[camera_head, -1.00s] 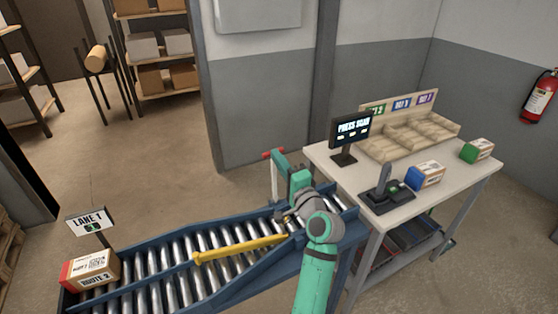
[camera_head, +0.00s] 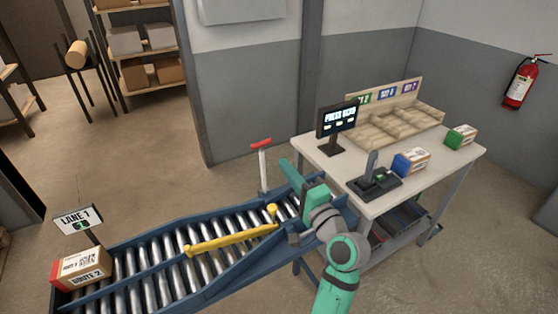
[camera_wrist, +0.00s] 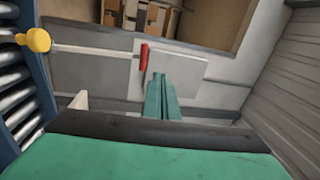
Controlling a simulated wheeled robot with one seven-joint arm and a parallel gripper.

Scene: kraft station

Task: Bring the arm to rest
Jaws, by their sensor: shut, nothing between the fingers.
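My arm is teal and grey and shows at the bottom right of the middle in the head view. Its gripper (camera_head: 290,168) is over the far right end of the roller conveyor (camera_head: 215,285), pointing up and away. In the wrist view the teal fingers (camera_wrist: 162,92) are together with nothing between them. A white post with a red handle (camera_head: 261,143) stands just left of the gripper and apart from it in the head view. The red handle also shows in the wrist view (camera_wrist: 144,57), beside the fingertips in the picture; its distance is hard to tell.
A yellow bar (camera_head: 232,239) lies across the rollers, with a yellow knob (camera_head: 272,209) near it. A box (camera_head: 82,268) sits at the conveyor's left end by the lane sign (camera_head: 78,219). The table (camera_head: 328,160) at right holds a screen (camera_head: 337,119), a scanner stand (camera_head: 376,184) and boxes (camera_head: 411,161).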

